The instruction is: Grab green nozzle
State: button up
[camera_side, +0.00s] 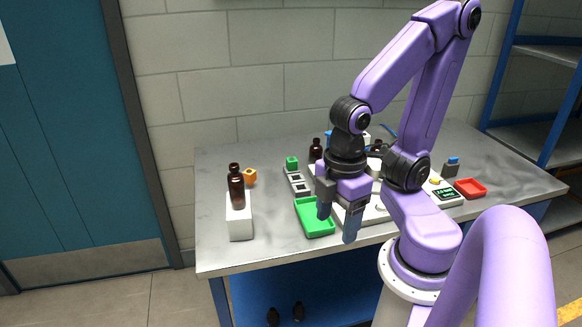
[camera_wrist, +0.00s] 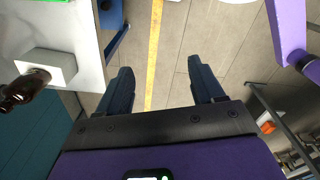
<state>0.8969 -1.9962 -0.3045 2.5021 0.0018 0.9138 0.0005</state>
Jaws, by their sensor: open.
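The green nozzle (camera_side: 291,162) appears as a small green piece at the far end of a white slotted rack (camera_side: 298,182), towards the back of the table in the side view. My gripper (camera_side: 338,222) is open and empty, its fingers pointing down near the table's front edge, just right of the green tray (camera_side: 314,229). It is in front of the green nozzle and to its right, well apart from it. In the wrist view my open fingers (camera_wrist: 160,70) have only floor between them. I cannot make out the nozzle there.
More dark bottles (camera_side: 315,151) stand behind my gripper. A red tray (camera_side: 470,188) and blue-topped piece (camera_side: 452,165) are at right. The table's left front is clear.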

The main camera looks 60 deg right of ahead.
jog(key=w+d+f+n+t+h, duration=0.1)
jog(key=w+d+n+t+h, duration=0.15)
jog(key=w+d+h, duration=0.7)
jog(key=w+d+f+n+t+h, duration=0.1)
jog(key=w+d+n+t+h, duration=0.3)
jog(key=w+d, duration=0.95)
jog(key=n+t+y, duration=0.3)
jog(key=n, duration=0.5)
send_near(291, 160)
jog(key=shift+m, duration=0.25)
jog(key=s, duration=0.1)
jog(key=s+a+r, duration=0.2)
jog(key=s, duration=0.1)
jog(key=shift+a+r, duration=0.2)
jog(key=shift+a, duration=0.05)
jog(key=shift+f+y, duration=0.25)
jog(key=shift+f, duration=0.25)
jog(key=x, duration=1.1)
jog(key=shift+w+d+f, duration=0.15)
jog(key=shift+w+d, duration=0.05)
jog(key=shift+x, duration=2.75)
jog(key=shift+w+a, duration=0.1)
jog(key=shift+w, duration=0.05)
